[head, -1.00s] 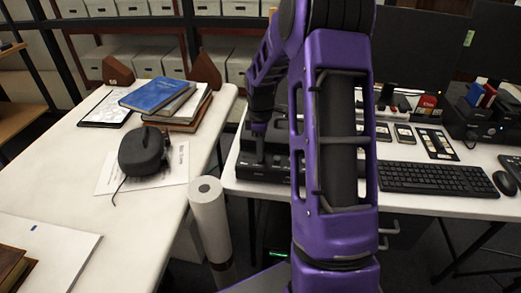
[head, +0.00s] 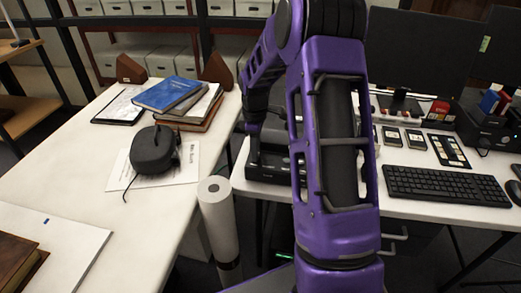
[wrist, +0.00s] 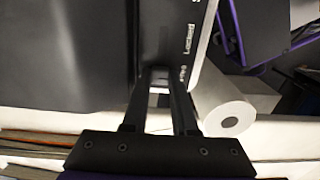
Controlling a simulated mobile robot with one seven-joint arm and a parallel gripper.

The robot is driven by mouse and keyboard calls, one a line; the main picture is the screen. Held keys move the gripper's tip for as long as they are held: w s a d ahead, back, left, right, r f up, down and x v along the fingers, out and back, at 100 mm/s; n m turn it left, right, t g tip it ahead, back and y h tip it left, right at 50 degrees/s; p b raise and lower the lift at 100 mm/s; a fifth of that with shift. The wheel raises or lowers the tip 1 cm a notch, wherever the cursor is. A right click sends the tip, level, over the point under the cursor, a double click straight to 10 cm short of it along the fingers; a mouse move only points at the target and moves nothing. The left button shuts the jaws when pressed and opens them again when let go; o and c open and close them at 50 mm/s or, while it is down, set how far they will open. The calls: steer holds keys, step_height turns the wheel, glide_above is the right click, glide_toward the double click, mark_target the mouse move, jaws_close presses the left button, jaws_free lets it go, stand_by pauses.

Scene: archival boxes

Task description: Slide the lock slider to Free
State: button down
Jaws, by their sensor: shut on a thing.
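A black device (head: 268,163) sits at the left end of the right-hand table, partly behind my arm. In the wrist view its dark top (wrist: 100,40) fills the upper left, with the white word "Locked" (wrist: 188,38) and smaller print near its edge. My gripper (wrist: 160,76) reaches onto this top beside the lettering, with its two fingers close together. It is shut on a small part between the fingertips, apparently the lock slider, which the fingers mostly hide. The slider's exact position along its track cannot be told. In the head view my arm hides the fingertips.
A white paper roll (head: 215,215) stands between the tables, just beside the device in the wrist view (wrist: 235,115). A keyboard (head: 448,185) and small cards lie to the right.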

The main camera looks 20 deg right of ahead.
steer(key=c, duration=1)
jaws_free()
steer(key=shift+w+a, duration=0.1)
steer(key=shift+a, duration=0.1)
steer(key=shift+o, duration=0.2)
steer(key=shift+r, duration=0.1)
step_height(320, 180, up, 17)
steer(key=p, duration=0.2)
steer(key=shift+r+p, duration=0.2)
steer(key=shift+p, duration=0.2)
